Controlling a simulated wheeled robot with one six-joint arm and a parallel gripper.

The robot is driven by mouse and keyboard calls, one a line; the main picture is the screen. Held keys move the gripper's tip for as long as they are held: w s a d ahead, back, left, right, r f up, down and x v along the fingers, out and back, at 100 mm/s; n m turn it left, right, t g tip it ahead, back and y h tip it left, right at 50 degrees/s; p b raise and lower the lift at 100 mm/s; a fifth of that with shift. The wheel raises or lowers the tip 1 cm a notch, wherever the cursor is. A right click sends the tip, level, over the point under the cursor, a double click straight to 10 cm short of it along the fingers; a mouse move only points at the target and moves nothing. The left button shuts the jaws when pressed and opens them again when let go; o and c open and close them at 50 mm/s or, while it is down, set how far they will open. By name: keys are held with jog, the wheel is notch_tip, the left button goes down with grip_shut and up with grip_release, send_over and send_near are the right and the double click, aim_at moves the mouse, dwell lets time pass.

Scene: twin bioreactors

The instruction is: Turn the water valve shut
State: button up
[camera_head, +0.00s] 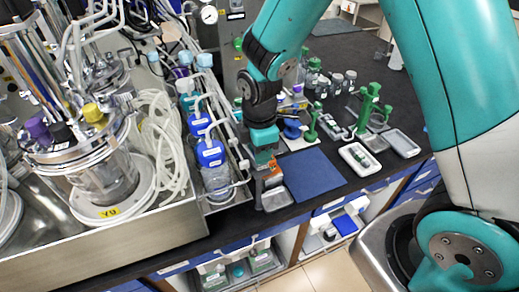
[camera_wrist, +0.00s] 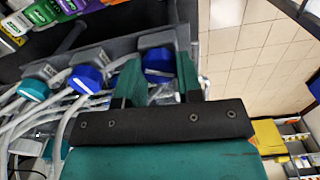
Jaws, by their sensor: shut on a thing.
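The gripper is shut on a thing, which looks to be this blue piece. I cannot tell for sure whether it is the water valve. In the head view the fingertips and what they hold are mostly hidden by the gripper body.
A steel tray (camera_head: 150,238) with a glass vessel (camera_head: 105,180) and coiled tubes stands to the left. A dark blue mat (camera_head: 315,175) lies clear to the right of my gripper. Green stands (camera_head: 368,103) and white trays (camera_head: 402,143) are farther right. Another blue cap (camera_wrist: 87,78) is close left in the wrist view.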

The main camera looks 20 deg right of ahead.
jog(key=m, duration=1.2)
jog(key=shift+m+b, duration=0.4)
dwell(0.3)
jog(key=o, duration=0.9)
jog(key=shift+r, duration=0.1)
notch_tip(320, 180, up, 17)
jog(key=b, duration=0.2)
jog(key=shift+r+b, duration=0.15)
jog(key=shift+b, duration=0.15)
